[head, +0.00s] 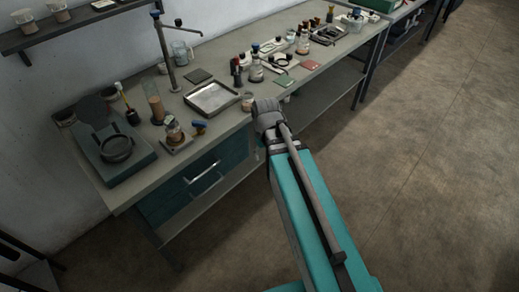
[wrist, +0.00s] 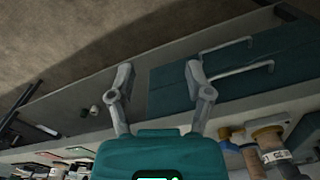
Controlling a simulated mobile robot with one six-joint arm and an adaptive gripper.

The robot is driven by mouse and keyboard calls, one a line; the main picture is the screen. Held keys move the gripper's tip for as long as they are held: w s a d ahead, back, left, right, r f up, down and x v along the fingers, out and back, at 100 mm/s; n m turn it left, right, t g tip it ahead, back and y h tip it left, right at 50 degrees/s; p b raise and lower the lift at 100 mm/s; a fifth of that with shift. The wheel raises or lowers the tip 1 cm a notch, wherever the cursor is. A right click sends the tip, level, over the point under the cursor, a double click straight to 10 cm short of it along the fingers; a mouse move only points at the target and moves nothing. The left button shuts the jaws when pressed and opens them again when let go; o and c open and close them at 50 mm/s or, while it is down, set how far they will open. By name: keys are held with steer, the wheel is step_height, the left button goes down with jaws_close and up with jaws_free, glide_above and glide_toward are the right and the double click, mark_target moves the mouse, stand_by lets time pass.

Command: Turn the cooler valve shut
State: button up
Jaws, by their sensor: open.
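In the wrist view a small blue piece (wrist: 224,132) at lower right may be the same fitting, beside a brown cylinder with a pale label (wrist: 272,142). My gripper (wrist: 158,72) is open and empty, its two fingers spread in front of the teal drawer front. In the head view my arm's end is at the bench's front edge, right of the fitting, and the fingers are hidden.
The bench (head: 225,128) holds a metal tray (head: 212,98), a tall tap (head: 166,50), a dark device with a round plate (head: 115,150) and several bottles further right. Teal drawers (head: 190,185) with protruding handles are below. The floor (head: 420,150) to the right is clear.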

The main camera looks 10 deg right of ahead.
stand_by(0.6)
step_height(320, 180, up, 12)
steer(key=n+p, duration=1)
steer(key=p, duration=0.2)
glide_above(199, 122)
steer(key=shift+w+a+r+n, duration=0.1)
steer(key=shift+w+n, duration=0.05)
steer(key=shift+n, duration=0.15)
steer(key=shift+f, duration=0.2)
step_height(199, 122, down, 13)
steer(key=b, duration=1.3)
steer(key=shift+f+b, duration=0.2)
steer(key=shift+b, duration=0.1)
jaws_close()
